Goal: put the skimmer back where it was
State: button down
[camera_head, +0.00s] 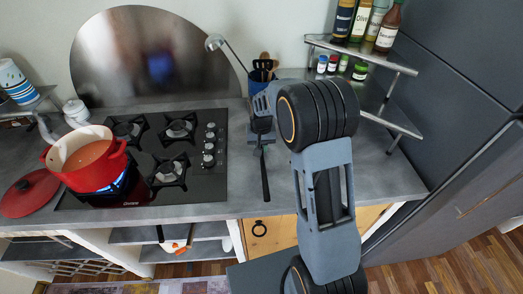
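A metal utensil with a round head (215,42), which may be the skimmer or a ladle, leans up to the left behind my gripper. Its thin handle runs down toward a bunch of upright utensils (263,66), where its lower end is hidden. A black long-handled utensil (265,178) lies on the counter just below my gripper, its dark head at a small grey rest; I cannot tell whether it is the skimmer. My gripper (263,104) is at the back of the counter, right of the stove. My wrist hides part of it, and its fingertips are too small to read.
A red pot (86,158) stands on the stove's lit front-left burner, with its red lid (30,193) beside it. A corner shelf (362,55) with bottles and spice jars is at the right. The counter (218,208) between stove and arm is mostly clear.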

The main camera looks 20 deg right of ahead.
jog(key=shift+w+d+f, duration=0.15)
jog(key=shift+w+f, duration=0.35)
jog(key=shift+f, duration=0.15)
jog(key=shift+w+d+f+p, duration=0.1)
jog(key=shift+w+f+p, duration=0.15)
jog(key=shift+f, duration=0.6)
jog(key=shift+w+f+p, duration=0.1)
jog(key=shift+f+p, duration=0.1)
jog(key=shift+f, duration=0.6)
jog(key=c, duration=1.1)
grip_release()
jog(key=shift+f, duration=0.2)
